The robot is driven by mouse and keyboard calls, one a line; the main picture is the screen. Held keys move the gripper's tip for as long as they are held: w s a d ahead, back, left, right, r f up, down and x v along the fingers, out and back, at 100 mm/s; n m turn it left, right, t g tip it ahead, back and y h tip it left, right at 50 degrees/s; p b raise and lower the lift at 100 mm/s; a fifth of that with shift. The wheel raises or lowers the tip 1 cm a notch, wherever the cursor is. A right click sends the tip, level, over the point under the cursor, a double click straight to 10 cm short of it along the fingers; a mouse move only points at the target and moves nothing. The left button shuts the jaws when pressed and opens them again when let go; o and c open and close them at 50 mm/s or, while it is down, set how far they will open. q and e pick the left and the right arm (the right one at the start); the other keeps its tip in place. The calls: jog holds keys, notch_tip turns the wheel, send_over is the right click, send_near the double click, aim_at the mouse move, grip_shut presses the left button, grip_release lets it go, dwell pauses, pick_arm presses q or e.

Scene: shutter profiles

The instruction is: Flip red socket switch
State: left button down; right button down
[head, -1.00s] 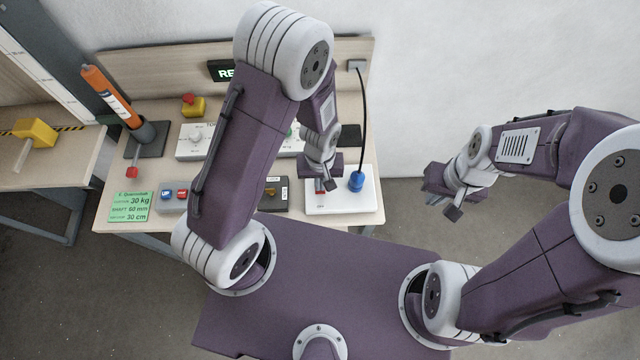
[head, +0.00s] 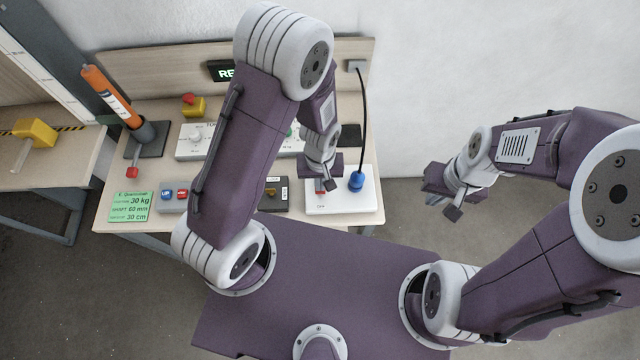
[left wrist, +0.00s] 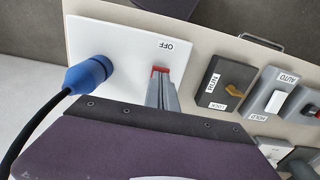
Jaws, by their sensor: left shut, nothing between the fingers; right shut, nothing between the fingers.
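The red socket switch (head: 320,185) sits on a white socket panel (head: 350,200) at the right end of the table. In the left wrist view the red switch (left wrist: 160,70) shows just past my fingertips, beside an "OFF" label. My left gripper (head: 322,190) is shut and empty, with its tips at the switch; I cannot tell whether they touch it. The fingers also show in the left wrist view (left wrist: 161,80) and hide part of the switch. My right gripper (head: 452,212) is shut and empty, off the table to the right.
A blue plug (head: 356,181) with a black cable stands in the panel, close right of the switch. A dark RUN/LOCK box (left wrist: 225,85) and an AUTO/HOLD switch (left wrist: 278,100) are beside the panel.

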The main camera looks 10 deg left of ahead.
pick_arm(q)
jog(key=shift+f+b, duration=0.8)
jog(key=shift+f, duration=0.15)
dwell(0.5)
notch_tip(320, 180, up, 7)
jog(key=p, duration=0.6)
jog(key=shift+r+p, duration=0.15)
jog(key=shift+p, duration=0.25)
